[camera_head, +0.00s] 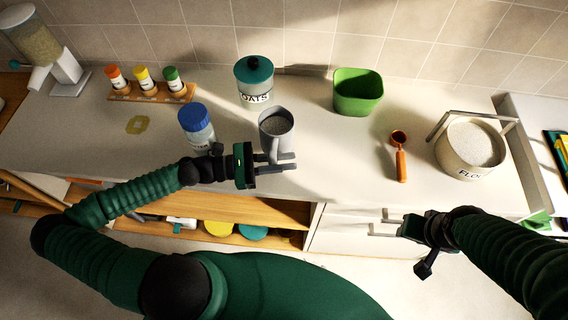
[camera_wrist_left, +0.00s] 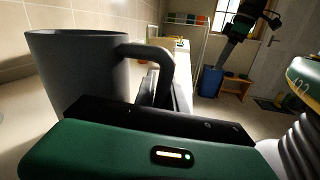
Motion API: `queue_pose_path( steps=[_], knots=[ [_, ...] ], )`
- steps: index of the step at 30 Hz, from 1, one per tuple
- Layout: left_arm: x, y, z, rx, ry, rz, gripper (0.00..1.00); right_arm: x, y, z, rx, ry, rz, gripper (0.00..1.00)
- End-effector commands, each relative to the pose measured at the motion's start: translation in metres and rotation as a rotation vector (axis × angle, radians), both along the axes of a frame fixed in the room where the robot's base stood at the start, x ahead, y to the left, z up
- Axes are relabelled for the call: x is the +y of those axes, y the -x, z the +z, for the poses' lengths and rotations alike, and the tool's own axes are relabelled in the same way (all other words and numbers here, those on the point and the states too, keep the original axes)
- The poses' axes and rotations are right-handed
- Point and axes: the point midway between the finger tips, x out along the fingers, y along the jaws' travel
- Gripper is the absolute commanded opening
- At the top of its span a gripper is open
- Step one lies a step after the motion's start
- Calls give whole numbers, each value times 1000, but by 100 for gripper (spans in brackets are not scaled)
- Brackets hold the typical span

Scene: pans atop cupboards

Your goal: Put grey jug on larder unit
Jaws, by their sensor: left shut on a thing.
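My right gripper (camera_head: 384,224) is open and empty in front of the cupboard. Which piece is the larder unit is not clear from these views.
Close to the jug are a blue-lidded jar (camera_head: 197,128) and the oats canister (camera_head: 255,84). A green tub (camera_head: 358,92), an orange scoop (camera_head: 401,160) and a flour bin (camera_head: 470,146) stand to the right. A spice rack (camera_head: 150,92) is at left. An open shelf (camera_head: 260,212) lies below.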

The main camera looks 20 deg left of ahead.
Motion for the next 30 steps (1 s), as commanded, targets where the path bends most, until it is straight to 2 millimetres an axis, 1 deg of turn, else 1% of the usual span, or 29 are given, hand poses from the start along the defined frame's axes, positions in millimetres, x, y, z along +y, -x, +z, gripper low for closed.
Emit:
queue_pose_path(
  steps=[1, 3, 10, 11, 15, 25, 28, 30],
  knots=[
    [-1, 0, -9, -1, 4, -1, 0, 0, 0, -2, 0, 0, 0, 36],
    [-1, 0, -17, -2, 2, 0, 0, 0, 0, -3, 1, 0, 0, 36],
    [1, 0, -21, -1, 0, -1, 0, 0, 0, -3, 0, 0, 0, 36],
    [1, 0, -22, 1, 0, 1, 19, 0, 0, -3, 0, 0, 0, 36],
    [1, 0, -22, 1, 0, 0, 37, 0, 0, -3, 0, 0, 0, 36],
    [3, 1, -22, 2, -1, 1, 37, 0, 0, -3, 0, 0, 0, 36],
    [15, 7, -23, 2, -4, 4, 37, 0, 0, -4, 1, 0, 0, 36],
    [30, 14, -23, 3, -5, 5, 37, 0, 0, -5, 1, 0, 0, 36]
  ],
)
